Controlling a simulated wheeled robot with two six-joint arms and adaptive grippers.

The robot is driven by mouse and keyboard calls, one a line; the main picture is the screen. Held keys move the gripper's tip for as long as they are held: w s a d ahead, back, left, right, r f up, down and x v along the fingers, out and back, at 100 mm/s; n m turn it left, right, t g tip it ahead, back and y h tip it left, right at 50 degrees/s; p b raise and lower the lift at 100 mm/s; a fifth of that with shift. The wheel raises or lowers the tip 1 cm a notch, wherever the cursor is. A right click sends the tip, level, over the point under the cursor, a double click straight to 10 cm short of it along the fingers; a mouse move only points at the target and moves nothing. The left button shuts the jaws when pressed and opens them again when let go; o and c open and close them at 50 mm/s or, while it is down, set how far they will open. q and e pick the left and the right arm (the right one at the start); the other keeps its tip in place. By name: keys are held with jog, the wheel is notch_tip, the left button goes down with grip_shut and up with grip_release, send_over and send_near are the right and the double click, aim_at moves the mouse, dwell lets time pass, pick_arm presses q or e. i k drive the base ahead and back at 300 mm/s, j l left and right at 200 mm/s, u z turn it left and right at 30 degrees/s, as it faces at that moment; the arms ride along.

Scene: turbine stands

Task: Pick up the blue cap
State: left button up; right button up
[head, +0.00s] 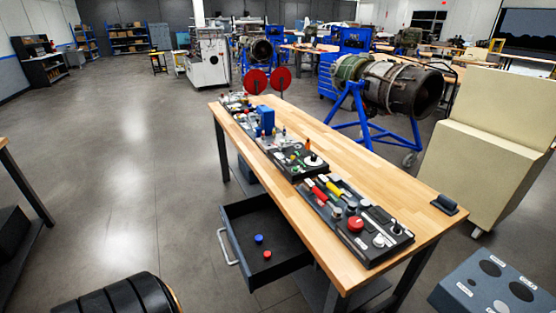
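A small round blue cap (258,239) lies in the open dark drawer (282,262) below the near part of the wooden workbench (330,157). A similar small red piece (267,254) lies in the drawer in front of it, a little to the right. The two are apart, and nothing covers the blue cap. Neither of my grippers shows in the head view.
The drawer sticks out left of the bench, with a pale handle (228,247). Trays of tools and knobs (356,222) line the bench's left side. A labelled box with round openings (480,292) is at bottom right, a dark ribbed object (120,297) at bottom left.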

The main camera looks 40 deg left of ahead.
aim_at(258, 239)
jog(key=u, duration=1.6)
